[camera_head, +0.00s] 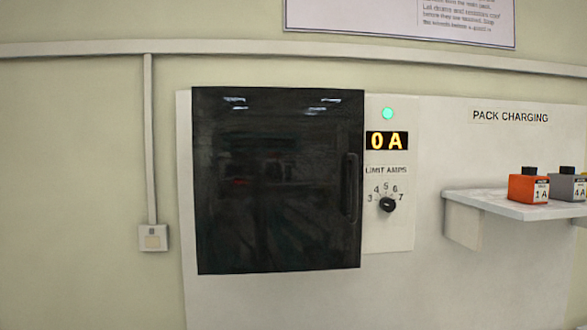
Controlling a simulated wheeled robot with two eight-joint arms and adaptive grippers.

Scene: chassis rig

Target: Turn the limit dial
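The limit dial (387,205) is a small black knob on a pale panel (402,233), to the right of a dark cabinet door. Numbers 3 to 7 are printed in an arc around its upper side, under the label "LIMIT AMPS" (386,170). Its pointer is too small to read with certainty. Above it a display (387,141) reads "0 A" in yellow, and a round green light (388,114) is lit. Neither of my grippers shows in the head view.
The dark, glossy cabinet door (270,230) is shut, with a vertical handle (350,187) close to the dial's left. At right a white shelf (490,203) juts from the wall, bearing an orange pack (528,189) marked 1 A and a grey pack (567,187) marked 4 A.

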